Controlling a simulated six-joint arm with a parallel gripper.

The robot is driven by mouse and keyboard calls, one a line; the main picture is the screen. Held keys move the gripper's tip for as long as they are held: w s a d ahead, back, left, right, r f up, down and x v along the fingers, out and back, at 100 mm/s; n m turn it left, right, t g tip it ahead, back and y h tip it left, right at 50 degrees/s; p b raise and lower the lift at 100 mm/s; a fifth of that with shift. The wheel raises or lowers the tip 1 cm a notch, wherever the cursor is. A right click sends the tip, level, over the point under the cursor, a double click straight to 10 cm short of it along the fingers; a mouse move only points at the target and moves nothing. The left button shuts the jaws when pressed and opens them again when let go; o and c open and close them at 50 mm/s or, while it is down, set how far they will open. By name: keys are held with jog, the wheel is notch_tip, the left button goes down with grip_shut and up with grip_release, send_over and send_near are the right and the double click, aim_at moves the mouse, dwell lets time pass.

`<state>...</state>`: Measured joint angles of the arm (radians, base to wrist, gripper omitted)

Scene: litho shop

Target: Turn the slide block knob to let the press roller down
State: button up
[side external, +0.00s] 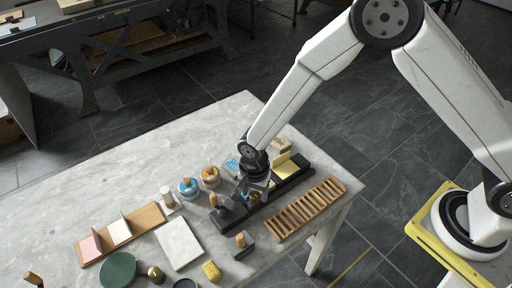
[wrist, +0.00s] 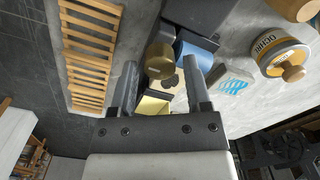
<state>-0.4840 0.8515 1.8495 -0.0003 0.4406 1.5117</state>
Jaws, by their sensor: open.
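A small press with a long dark bed (side external: 291,181) stands on the grey stone table. A brass knob (wrist: 159,62), seemingly the slide block knob, shows between my fingers in the wrist view. A blue roller-like part (wrist: 193,50) sits beside it, and a pale yellow plate (wrist: 152,106) lies on the near side. My gripper (wrist: 162,88) is open, its two fingers on either side of the knob in the picture; I cannot tell whether they touch it. In the side view my gripper (side external: 257,187) is over the middle of the press and hides much of the knob and roller.
A wooden slatted rack (side external: 305,209) lies close along the press's near side. Tins with wooden knobs (side external: 188,187) stand behind it, and a white block with blue marking (wrist: 234,83) is close to one finger. The table's left part (side external: 60,205) is clear.

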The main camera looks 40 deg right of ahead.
jog(key=shift+r, duration=2.75)
jog(key=shift+d+r, duration=0.1)
jog(key=shift+d+r, duration=0.15)
jog(key=shift+d, duration=0.1)
jog(key=s+d+r+n+t, duration=0.1)
jog(key=s+d+r+n, duration=0.2)
jog(key=d, duration=0.3)
jog(key=s+d+r+n, duration=0.3)
jog(key=d+n, duration=0.2)
jog(key=d, duration=0.2)
jog(key=s+d+r+n+t, duration=0.1)
jog(key=s+d+r+n, duration=0.2)
jog(key=d, duration=0.3)
jog(key=shift+s+d+r+n+t, duration=0.15)
jog(key=shift+s+r+n+t, duration=0.15)
jog(key=shift+s+r+n, duration=0.2)
